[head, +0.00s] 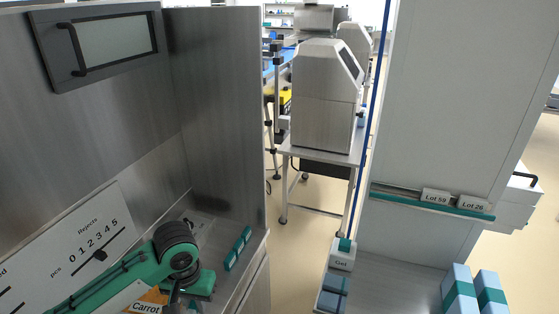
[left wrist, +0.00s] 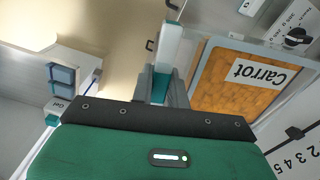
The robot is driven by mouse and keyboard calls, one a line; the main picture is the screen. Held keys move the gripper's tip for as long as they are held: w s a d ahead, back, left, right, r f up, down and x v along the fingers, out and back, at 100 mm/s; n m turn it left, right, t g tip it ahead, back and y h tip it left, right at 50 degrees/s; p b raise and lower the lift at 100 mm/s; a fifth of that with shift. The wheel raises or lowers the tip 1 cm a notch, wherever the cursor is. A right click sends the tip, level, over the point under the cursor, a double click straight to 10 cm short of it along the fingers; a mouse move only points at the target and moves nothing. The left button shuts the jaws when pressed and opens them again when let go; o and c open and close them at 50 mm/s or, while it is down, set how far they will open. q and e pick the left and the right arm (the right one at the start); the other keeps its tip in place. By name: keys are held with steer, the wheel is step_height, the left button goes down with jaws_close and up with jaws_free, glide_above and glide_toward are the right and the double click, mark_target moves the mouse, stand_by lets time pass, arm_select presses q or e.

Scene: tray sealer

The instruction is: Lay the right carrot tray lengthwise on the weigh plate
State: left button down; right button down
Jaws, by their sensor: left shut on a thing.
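A carrot tray (left wrist: 224,97) with orange contents, a pale rim and a "Carrot" label shows on the right of the left wrist view. Its labelled corner (head: 155,297) shows at the bottom of the head view, partly hidden by my left arm. I cannot make out the weigh plate in either view. My right gripper is not in view.
A panel with a number scale (head: 95,235) stands at the lower left, beside a tall metal wall (head: 215,110). A teal strip (head: 238,248) lies on the counter.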

arm_select(q)
steer(key=shift+s+a+r+n, duration=0.8)
steer(key=shift+s+a+r, duration=0.3)
steer(key=shift+a+r, duration=0.1)
